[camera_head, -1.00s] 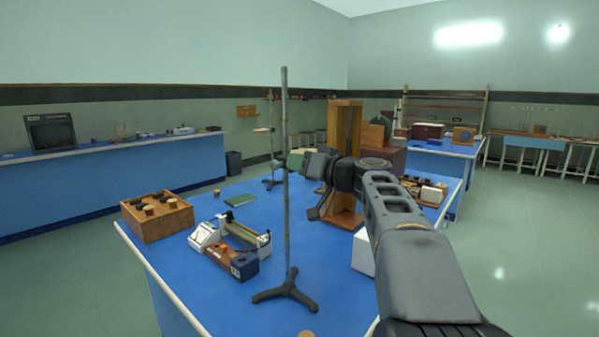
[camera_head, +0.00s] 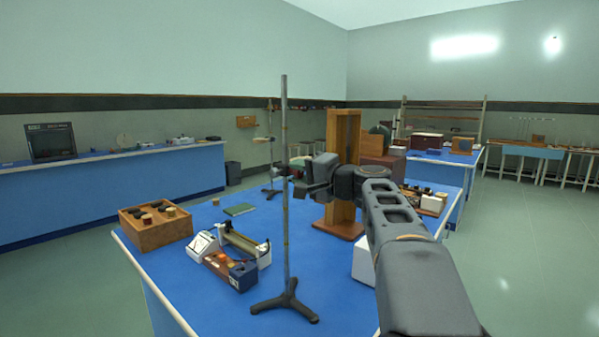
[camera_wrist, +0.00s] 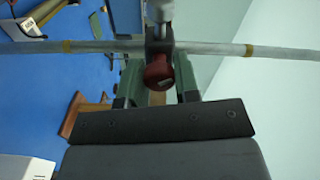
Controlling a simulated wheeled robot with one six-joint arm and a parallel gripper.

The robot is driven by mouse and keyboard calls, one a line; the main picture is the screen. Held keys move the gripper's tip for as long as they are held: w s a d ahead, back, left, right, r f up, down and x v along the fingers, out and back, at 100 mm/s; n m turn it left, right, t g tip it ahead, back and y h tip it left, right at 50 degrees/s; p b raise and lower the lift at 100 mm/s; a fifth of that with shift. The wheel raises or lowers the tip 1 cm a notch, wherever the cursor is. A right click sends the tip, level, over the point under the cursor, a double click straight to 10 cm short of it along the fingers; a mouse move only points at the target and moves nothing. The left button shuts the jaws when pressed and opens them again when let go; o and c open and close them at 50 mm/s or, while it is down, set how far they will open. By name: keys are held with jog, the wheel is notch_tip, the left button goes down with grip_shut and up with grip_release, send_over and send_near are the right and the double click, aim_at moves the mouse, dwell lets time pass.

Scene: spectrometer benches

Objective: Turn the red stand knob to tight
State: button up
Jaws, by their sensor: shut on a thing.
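The grey stand rod (camera_head: 286,230) rises upright from a dark tripod base (camera_head: 286,308) on the blue bench. The red stand knob (camera_wrist: 158,73) sits in front of a metal clamp on the rod (camera_wrist: 100,46), which runs across the wrist view. My gripper (camera_wrist: 158,82) has a finger on each side of the knob and is shut on it. In the head view my gripper (camera_head: 298,188) is at the rod's mid height, coming from the right. The knob is not visible there. Any mark showing how tight it is cannot be read.
Left of the stand are a meter and lamp unit (camera_head: 232,270) and a wooden box (camera_head: 160,236). A wooden frame (camera_head: 343,150) stands behind my gripper, and a white box (camera_head: 363,260) is below my arm. Bare blue bench top lies around the tripod.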

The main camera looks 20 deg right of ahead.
jog(key=m+p, duration=0.1)
jog(key=m, duration=0.3)
jog(key=shift+m, duration=0.4)
dwell(0.4)
jog(key=o, duration=0.9)
jog(key=v, duration=1.3)
jog(key=shift+s, duration=0.4)
jog(key=shift+d, duration=0.1)
